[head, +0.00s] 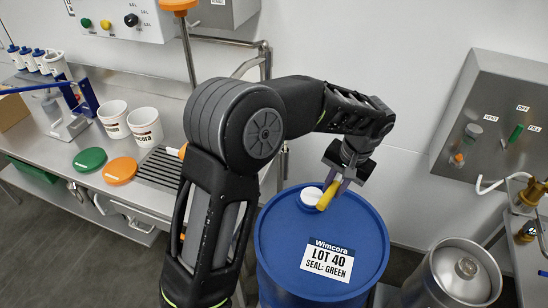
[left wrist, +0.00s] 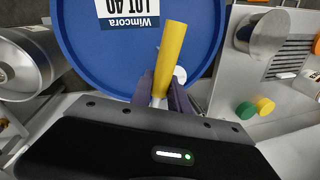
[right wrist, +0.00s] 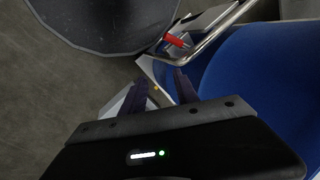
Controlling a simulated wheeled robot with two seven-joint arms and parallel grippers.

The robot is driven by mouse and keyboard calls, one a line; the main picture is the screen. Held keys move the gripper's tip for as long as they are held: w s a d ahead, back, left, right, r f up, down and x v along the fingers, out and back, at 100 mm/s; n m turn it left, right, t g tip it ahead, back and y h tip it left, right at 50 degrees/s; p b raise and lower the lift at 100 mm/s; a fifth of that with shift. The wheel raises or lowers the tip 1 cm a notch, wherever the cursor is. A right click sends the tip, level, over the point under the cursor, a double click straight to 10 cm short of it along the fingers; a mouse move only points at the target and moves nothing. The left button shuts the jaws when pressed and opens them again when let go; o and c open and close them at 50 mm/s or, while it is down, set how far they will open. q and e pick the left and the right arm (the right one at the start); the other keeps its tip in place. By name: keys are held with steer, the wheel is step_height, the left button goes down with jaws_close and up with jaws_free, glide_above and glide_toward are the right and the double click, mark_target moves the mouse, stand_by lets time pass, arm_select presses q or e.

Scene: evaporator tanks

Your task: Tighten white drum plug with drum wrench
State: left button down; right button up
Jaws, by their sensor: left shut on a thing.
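The blue drum (head: 280,245) carries a Wimcora LOT 40 label reading SEAL: GREEN. The round white drum plug (head: 311,196) sits near the far edge of its lid; a sliver of it shows in the left wrist view (left wrist: 180,75). My left gripper (head: 341,180) is shut on the drum wrench, whose yellow handle (head: 329,194) slants down just right of the plug. The handle also shows between the fingers in the left wrist view (left wrist: 171,55). I cannot tell whether the wrench touches the plug. My right gripper (right wrist: 160,88) is open and empty beside the drum.
A steel bench (head: 90,180) at left holds white tubs, a green lid (head: 90,159) and an orange lid (head: 120,170). A steel vessel (head: 462,272) stands right of the drum. A red-handled item (right wrist: 176,41) lies near a metal frame.

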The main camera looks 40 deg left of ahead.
steer(key=shift+o, duration=1.4)
steer(key=shift+f, duration=0.1)
arm_select(q)
steer(key=shift+w+a+f+m+b, duration=0.15)
steer(key=shift+a+m+b, duration=0.15)
steer(key=shift+a, duration=0.05)
arm_select(e)
steer(key=shift+o, duration=0.3)
steer(key=shift+f, duration=0.2)
arm_select(q)
steer(key=a+f+m+t+h+b, duration=0.1)
steer(key=a+m+t+b, duration=0.1)
steer(key=a+m+b, duration=0.6)
steer(key=shift+s+a+f+m+h, duration=0.25)
steer(key=shift+a+m, duration=2.65)
steer(key=shift+a, duration=3)
arm_select(e)
step_height(320, 180, down, 8)
steer(key=shift+w, duration=0.2)
